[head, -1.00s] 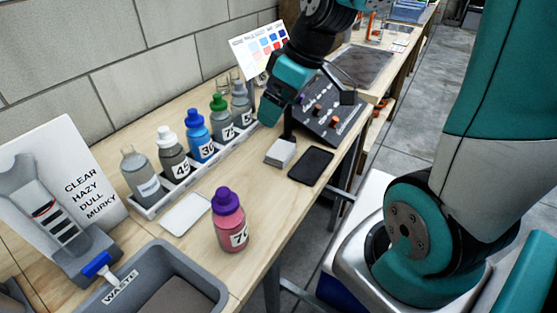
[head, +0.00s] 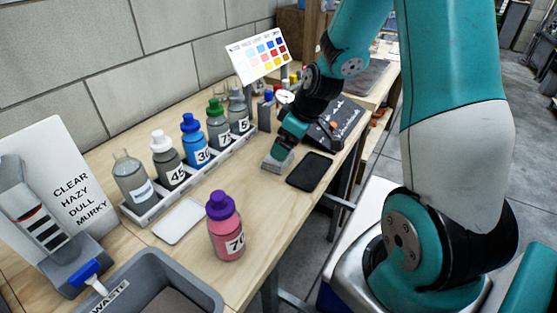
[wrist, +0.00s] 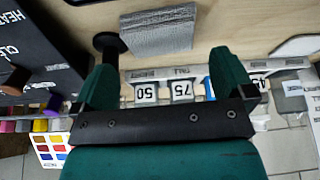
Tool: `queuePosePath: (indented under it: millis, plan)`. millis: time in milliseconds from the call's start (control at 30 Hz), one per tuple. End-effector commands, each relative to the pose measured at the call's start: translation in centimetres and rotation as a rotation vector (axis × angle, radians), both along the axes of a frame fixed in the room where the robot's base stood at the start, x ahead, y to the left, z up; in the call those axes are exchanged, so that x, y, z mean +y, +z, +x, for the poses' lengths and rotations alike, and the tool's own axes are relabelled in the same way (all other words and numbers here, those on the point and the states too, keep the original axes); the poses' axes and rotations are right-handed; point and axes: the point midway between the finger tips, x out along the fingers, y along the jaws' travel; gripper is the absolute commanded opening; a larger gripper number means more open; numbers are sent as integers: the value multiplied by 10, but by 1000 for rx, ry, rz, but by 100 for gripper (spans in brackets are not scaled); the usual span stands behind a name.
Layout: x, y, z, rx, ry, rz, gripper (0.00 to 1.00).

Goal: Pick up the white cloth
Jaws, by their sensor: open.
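The white cloth (head: 270,164) is a small folded pad, greyish white, lying flat on the wooden bench beside a black phone-like slab. In the wrist view the cloth (wrist: 158,32) shows a woven surface and lies just beyond the fingertips, roughly between their lines. My gripper (head: 285,148) is low over the cloth and hides part of it in the head view. In the wrist view my gripper (wrist: 165,62) has its two green fingers wide apart with nothing between them. I cannot tell whether the fingertips touch the cloth.
A rack (head: 190,180) of numbered bottles runs along the wall side. The black slab (head: 309,172) is close on the right, a dark control box (head: 335,122) behind. A pink bottle (head: 226,228), flat white card (head: 180,220) and grey waste tray (head: 205,292) are nearer.

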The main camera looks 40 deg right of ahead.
Motion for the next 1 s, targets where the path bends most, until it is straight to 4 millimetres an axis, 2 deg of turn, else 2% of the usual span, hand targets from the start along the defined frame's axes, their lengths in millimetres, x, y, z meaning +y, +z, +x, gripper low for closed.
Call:
queuePosePath:
  millis: [133, 400, 667, 700, 833, 1000]
  plan:
    - [3, -11, 4, 2, 2, 1, 100]
    - [9, -47, 16, 2, 1, 1, 100]
    - [9, -50, 18, -1, 0, 0, 100]
    - [10, -50, 18, -1, 0, 0, 98]
    - [9, -50, 18, -1, 0, 0, 68]
    - [9, -50, 18, -1, 0, 0, 67]
